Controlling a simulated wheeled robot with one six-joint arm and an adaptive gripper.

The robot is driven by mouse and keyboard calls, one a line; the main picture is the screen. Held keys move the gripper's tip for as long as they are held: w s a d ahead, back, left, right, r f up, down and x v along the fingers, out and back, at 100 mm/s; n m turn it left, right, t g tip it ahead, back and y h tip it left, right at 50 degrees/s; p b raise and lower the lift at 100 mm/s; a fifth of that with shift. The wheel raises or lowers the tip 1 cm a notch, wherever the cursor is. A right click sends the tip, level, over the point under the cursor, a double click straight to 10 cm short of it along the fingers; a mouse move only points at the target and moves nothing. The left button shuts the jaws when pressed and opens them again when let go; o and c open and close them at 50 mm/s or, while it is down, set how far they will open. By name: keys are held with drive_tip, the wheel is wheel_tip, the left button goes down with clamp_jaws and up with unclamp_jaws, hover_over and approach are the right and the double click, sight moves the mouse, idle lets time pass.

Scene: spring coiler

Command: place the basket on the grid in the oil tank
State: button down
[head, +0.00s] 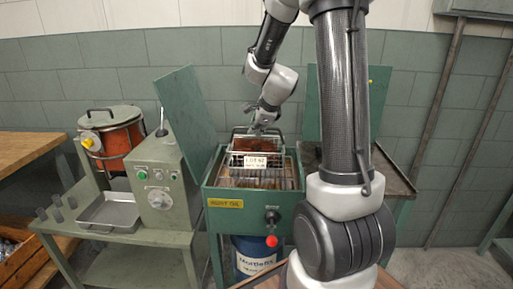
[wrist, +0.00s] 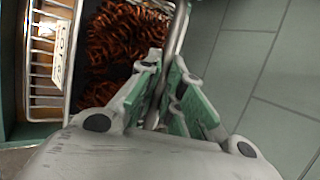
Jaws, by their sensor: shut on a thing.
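The wire basket (head: 270,147) carries a white lot label and holds copper-brown springs. It is in the mouth of the green oil tank (head: 226,201), toward the back, and looks level. The slatted grid (head: 285,181) shows in front of and below it. I cannot tell whether the basket's underside touches the grid. My gripper (head: 262,124) is above the basket's back side. In the wrist view my gripper (wrist: 167,88) is shut on the basket's metal handle bar (wrist: 179,30). The basket's wire wall (wrist: 75,50) and springs lie to the left there.
A control box (head: 158,190), a metal tray (head: 104,212) and an orange lidded pot (head: 118,145) are on the left bench. A dark-topped table (head: 392,176) is at right.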

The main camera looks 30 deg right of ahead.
sight(255, 144)
drive_tip(key=shift+f, duration=2.6)
drive_tip(key=c, duration=1.6)
unclamp_jaws()
drive_tip(key=shift+o, duration=0.2)
drive_tip(key=s+a+r+n+y, duration=0.1)
drive_tip(key=s+a+r+n, duration=0.2)
drive_tip(key=s+r+n, duration=0.35)
drive_tip(key=s+a+r+n, duration=0.3)
drive_tip(key=s+r+n, duration=0.1)
drive_tip(key=s+r, duration=0.5)
drive_tip(key=s+a+n+g, duration=0.1)
drive_tip(key=s+n+g, duration=0.2)
drive_tip(key=s+n, duration=1)
drive_tip(key=s, duration=0.2)
drive_tip(key=shift+s+r+h, duration=0.3)
drive_tip(key=shift+r+h, duration=0.05)
drive_tip(key=shift+h, duration=0.05)
